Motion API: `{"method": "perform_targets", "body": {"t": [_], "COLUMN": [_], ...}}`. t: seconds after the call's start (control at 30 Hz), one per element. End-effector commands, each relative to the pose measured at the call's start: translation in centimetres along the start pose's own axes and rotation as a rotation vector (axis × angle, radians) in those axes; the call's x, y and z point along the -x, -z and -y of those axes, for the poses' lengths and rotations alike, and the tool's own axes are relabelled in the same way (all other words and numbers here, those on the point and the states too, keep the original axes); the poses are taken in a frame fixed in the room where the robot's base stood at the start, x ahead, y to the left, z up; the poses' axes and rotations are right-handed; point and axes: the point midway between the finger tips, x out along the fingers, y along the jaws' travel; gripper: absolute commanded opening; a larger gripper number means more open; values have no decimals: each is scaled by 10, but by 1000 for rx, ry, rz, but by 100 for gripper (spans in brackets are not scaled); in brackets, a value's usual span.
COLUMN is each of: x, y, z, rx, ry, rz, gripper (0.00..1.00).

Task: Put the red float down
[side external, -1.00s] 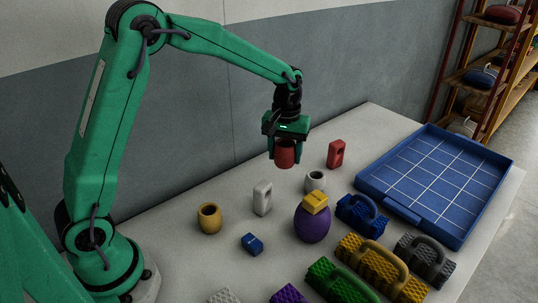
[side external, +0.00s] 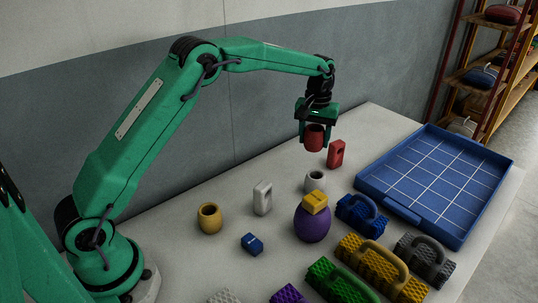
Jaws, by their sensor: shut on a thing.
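The red float (side external: 314,139) is a short, barrel-shaped piece with an opening in its top. My gripper (side external: 315,136) points down and is shut on it, with a finger on either side. The float hangs above the back part of the grey table (side external: 170,253). In the picture it is just left of a standing red block with a slot (side external: 336,154) and above a white ring-shaped float (side external: 315,181). The exact height of the red float over the table is hard to tell.
A blue gridded tray (side external: 365,184) lies empty at the right. A purple float (side external: 312,225) carries a yellow block (side external: 315,202). A yellow float (side external: 209,218), a white slotted block (side external: 262,198) and a small blue block (side external: 252,243) stand left. Several handled ribbed pieces fill the front right.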

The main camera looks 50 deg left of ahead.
Motion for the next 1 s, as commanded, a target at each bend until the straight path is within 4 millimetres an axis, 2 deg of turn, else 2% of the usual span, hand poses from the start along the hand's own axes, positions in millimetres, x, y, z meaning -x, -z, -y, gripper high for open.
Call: {"method": "perform_targets", "body": {"t": [0.17,0.37,1.0], "x": [-1,-9,-65], "y": [1,12,84], "z": [1,10,68], "rx": [0,2,1], "ry": [0,0,0], "rz": [0,1,0], "gripper": [31,31,31]}}
